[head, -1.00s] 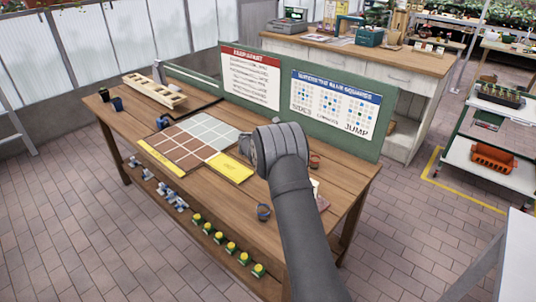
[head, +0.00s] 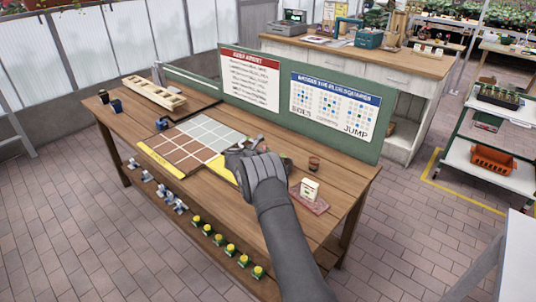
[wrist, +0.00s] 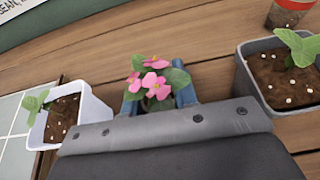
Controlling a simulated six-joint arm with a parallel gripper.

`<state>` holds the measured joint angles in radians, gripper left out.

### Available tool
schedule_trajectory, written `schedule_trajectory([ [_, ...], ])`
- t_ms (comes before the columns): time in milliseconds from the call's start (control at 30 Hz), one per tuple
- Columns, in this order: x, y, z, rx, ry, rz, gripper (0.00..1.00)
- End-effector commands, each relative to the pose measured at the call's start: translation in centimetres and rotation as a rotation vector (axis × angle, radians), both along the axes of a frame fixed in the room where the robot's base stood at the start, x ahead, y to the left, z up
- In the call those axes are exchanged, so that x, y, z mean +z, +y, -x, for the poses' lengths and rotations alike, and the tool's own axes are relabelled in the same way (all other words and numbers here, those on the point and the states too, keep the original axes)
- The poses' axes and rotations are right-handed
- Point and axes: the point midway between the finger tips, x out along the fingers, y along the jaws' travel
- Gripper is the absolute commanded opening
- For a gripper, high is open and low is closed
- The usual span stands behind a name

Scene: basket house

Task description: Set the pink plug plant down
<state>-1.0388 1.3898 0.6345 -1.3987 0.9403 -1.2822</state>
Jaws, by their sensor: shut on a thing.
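The pink plug plant (wrist: 155,82) has pink flowers and green leaves. In the wrist view it stands between the two blue-grey fingers of my gripper (wrist: 160,97), which is shut on it. The hand's edge hides its lower part, so I cannot tell whether it touches the table. In the head view my gripper (head: 238,150) is over the right end of the tiled board (head: 188,148), and the plant cannot be made out there. The board has brown and pale grey-green squares.
A white pot with a seedling (wrist: 82,122) is left of my gripper; a grey pot with a seedling (wrist: 246,82) is right. A terracotta pot (head: 314,164) and a white box (head: 309,188) stand further right. A green panel (head: 340,145) with posters backs the wooden table (head: 140,133).

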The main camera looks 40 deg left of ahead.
Motion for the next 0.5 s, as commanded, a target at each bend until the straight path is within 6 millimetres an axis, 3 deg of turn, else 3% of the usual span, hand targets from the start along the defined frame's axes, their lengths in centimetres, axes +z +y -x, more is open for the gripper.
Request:
schedule_trajectory([
  [167, -0.38, -0.02, 0.0, 0.0, 0.0, 0.001, 0.02],
  [200, -0.34, -0.01, 0.0, 0.0, 0.0, 0.001, 0.32],
  [300, -0.32, -0.02, 0.0, 0.0, 0.0, 0.001, 0.48],
  [500, -0.33, -0.03, 0.01, 0.0, 0.0, 0.001, 0.48],
])
